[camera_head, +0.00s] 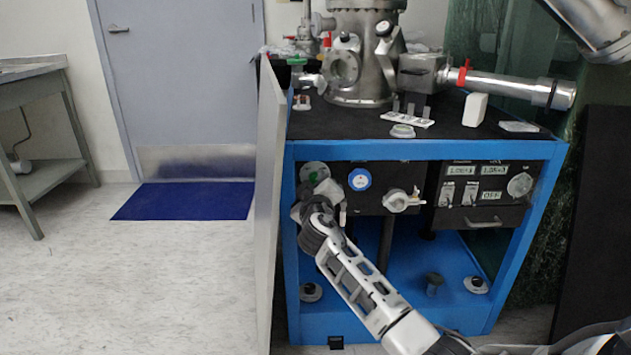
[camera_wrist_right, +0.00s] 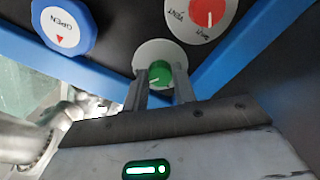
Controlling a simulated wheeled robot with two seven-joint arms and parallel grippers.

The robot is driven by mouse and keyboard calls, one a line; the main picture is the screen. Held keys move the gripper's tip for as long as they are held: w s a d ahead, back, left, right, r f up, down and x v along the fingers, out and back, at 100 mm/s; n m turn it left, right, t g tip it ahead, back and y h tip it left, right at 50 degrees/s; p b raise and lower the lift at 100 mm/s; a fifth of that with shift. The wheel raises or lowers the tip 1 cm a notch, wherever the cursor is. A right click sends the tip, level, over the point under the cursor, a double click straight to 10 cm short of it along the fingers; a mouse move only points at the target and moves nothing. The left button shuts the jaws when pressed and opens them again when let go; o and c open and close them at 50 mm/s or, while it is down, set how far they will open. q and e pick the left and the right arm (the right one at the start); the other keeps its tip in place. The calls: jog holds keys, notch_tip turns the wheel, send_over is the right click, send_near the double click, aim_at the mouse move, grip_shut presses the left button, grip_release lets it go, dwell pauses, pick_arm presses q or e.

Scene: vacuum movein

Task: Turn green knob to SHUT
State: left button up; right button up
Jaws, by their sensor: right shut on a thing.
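The green knob (camera_wrist_right: 160,72) sits on a pale round plate in the right wrist view, between the two fingers of my right gripper (camera_wrist_right: 161,85). The fingers are shut on it, one on each side. In the head view my right gripper (camera_head: 318,190) is at the upper left of the black panel, over the green knob's round plate (camera_head: 314,172). The gripper hides most of the knob there. The knob's label and pointer cannot be read. My left gripper is not in view.
A blue OPEN dial (camera_head: 359,179) is beside the gripper, and a white knob (camera_head: 398,201) is farther right. In the wrist view a red knob (camera_wrist_right: 207,12) is close by. A grey door panel (camera_head: 268,200) stands left of the blue frame (camera_head: 420,150). Steel vacuum parts (camera_head: 360,60) stand on top.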

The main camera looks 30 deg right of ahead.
jog(key=shift+n+p, duration=0.4)
jog(key=shift+n, duration=0.5)
jog(key=n+p, duration=0.1)
jog(key=n, duration=0.1)
jog(key=shift+n, duration=0.9)
jog(key=shift+n+p, duration=0.65)
jog(key=shift+n, duration=0.65)
jog(key=n+p, duration=0.2)
jog(key=n, duration=0.2)
jog(key=n+p, duration=0.1)
jog(key=n, duration=0.1)
jog(key=shift+n+p, duration=0.3)
jog(key=shift+n, duration=0.1)
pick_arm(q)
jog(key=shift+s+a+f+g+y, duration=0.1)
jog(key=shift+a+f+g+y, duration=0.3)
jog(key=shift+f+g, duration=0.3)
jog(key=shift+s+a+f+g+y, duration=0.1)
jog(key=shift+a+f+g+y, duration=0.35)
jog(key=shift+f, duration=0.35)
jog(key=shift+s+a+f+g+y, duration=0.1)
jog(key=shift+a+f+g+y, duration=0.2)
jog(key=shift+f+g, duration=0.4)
pick_arm(e)
jog(key=shift+f+n, duration=0.1)
jog(key=shift+n, duration=0.4)
